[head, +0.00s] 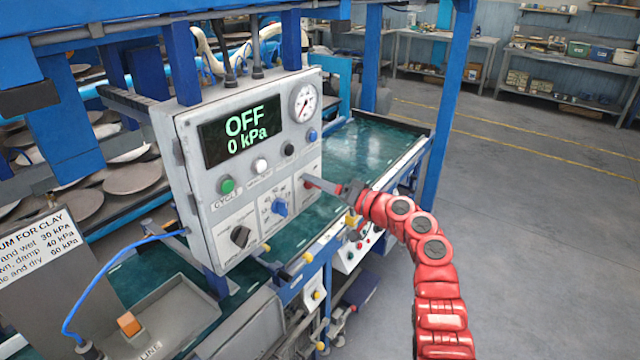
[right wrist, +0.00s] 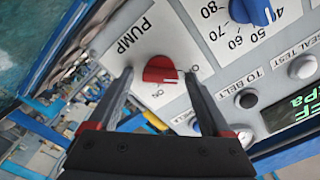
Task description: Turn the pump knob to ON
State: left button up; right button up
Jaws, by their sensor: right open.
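The red pump knob (right wrist: 160,70) sits under the PUMP label on the control panel in the right wrist view. Small labels stand beside and below it; one below reads like ON, the other is too small to read surely. The display (head: 245,131) reads OFF, 0 kPa. My left gripper is out of view.
The grey panel (head: 190,125) also carries a blue dial (head: 280,207), a black knob (head: 240,236), a green button (head: 227,185), other buttons and a gauge (head: 303,102). A green belt (head: 375,139) lies behind it. Floor at the right is clear.

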grip_shut()
dwell(0.3)
jog(key=shift+m, duration=0.4)
jog(key=shift+f+m+p, duration=0.15)
jog(key=shift+m+p, duration=0.95)
jog(key=shift+m, duration=1.75)
jog(key=shift+f+m+p, duration=0.15)
jog(key=shift+m+p, duration=0.9)
jog(key=shift+m, duration=1.85)
jog(key=shift+f+m+p, duration=0.15)
jog(key=shift+m+p, duration=0.95)
jog(key=shift+m, duration=1.75)
grip_release()
